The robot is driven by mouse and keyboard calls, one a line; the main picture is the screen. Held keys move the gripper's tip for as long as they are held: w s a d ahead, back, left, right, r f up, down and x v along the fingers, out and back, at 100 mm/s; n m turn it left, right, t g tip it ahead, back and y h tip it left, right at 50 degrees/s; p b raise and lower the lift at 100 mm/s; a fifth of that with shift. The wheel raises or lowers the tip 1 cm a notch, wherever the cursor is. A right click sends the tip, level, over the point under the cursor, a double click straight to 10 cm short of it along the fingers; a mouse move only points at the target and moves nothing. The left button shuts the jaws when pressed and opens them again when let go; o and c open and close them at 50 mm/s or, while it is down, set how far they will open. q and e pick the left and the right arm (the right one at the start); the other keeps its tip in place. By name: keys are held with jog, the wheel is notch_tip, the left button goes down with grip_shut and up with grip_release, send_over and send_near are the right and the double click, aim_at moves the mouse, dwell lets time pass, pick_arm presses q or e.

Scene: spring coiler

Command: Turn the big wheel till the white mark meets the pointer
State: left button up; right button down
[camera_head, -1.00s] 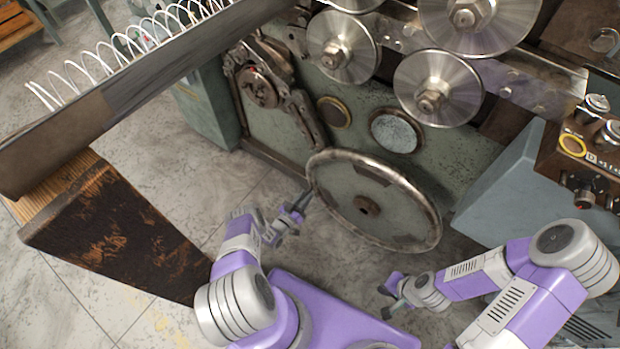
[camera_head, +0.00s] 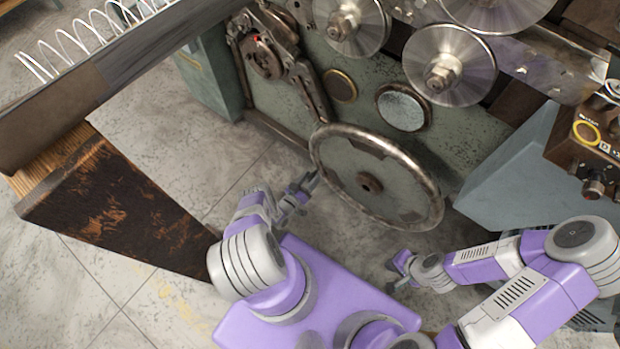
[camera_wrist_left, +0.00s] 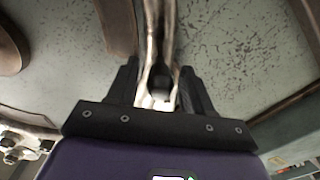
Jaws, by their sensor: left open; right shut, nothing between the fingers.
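The big wheel (camera_head: 400,200) is a grey-green disc with a worn metal rim and a brown hub, low on the front of the machine. My left gripper (camera_head: 313,181) is at the wheel's left rim. In the left wrist view the rim (camera_wrist_left: 153,35) runs between the two spread fingers of my left gripper (camera_wrist_left: 158,82); I cannot tell whether they touch it. My right gripper (camera_head: 393,264) is shut and empty, below the wheel and apart from it. I cannot make out the white mark or the pointer.
The green machine (camera_head: 455,140) stands behind the wheel, with shiny metal rollers (camera_head: 450,65) above. A rusty wooden-topped stand (camera_head: 115,205) under a long trough is at the left. A grey-blue housing (camera_head: 515,165) with a control box (camera_head: 590,140) is at the right. Grey floor lies between.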

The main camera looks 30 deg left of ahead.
pick_arm(q)
jog(key=s+p, duration=0.1)
jog(key=s, duration=0.6)
jog(key=shift+s+a, duration=0.2)
jog(key=shift+s, duration=0.05)
dwell(0.4)
